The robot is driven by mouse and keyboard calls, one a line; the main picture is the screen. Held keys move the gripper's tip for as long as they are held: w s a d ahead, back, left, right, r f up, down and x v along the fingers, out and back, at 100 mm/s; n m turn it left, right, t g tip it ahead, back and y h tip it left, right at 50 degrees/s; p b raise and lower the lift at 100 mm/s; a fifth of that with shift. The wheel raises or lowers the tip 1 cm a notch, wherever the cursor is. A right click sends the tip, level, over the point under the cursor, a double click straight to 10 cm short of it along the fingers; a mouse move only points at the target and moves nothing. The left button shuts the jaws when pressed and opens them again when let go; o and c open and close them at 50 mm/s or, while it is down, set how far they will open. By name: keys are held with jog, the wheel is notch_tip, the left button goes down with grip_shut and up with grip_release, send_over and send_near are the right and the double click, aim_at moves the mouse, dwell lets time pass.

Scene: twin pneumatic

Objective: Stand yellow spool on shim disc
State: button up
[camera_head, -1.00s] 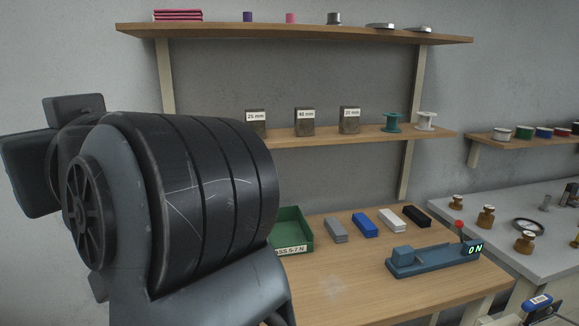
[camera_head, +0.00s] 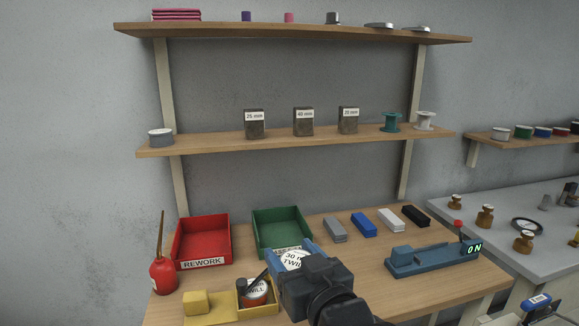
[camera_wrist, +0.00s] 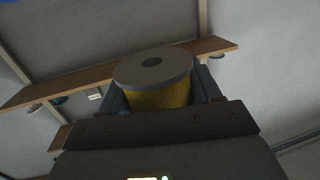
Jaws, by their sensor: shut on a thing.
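My gripper (camera_head: 297,264) is shut on the yellow spool, above the front of the table in the head view. The spool's round white label (camera_head: 293,259) shows between the jaws and reads 30 m TWILL. In the wrist view the yellow spool (camera_wrist: 158,98) sits between both fingers, with its grey flange and centre hole facing the camera. Two thin silvery discs, one (camera_head: 379,25) and another (camera_head: 417,28), lie at the right of the top shelf. A thicker grey disc (camera_head: 160,138) with a pale top stands at the left of the middle shelf. I cannot tell which is the shim disc.
The middle shelf (camera_head: 222,141) also holds labelled blocks (camera_head: 303,122), a teal spool (camera_head: 391,122) and a white spool (camera_head: 425,121). A red tray (camera_head: 203,238), green tray (camera_head: 282,226), oil can (camera_head: 163,272) and blue device (camera_head: 434,260) stand on the table. Shelf space right of the grey disc is clear.

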jog(key=s+d+f+m+t+h, duration=0.1)
jog(key=s+d+f+m+h, duration=0.2)
jog(key=d+f, duration=0.7)
jog(key=s+d+f+m+t+h, duration=0.1)
jog(key=s+d+f+h, duration=0.4)
jog(key=d+f, duration=0.5)
jog(key=s+d+f+y, duration=0.1)
jog(key=s+f, duration=0.2)
jog(key=f, duration=0.7)
jog(key=shift+s+f+m, duration=0.15)
jog(key=shift+s+m, duration=0.15)
jog(key=shift+s, duration=0.05)
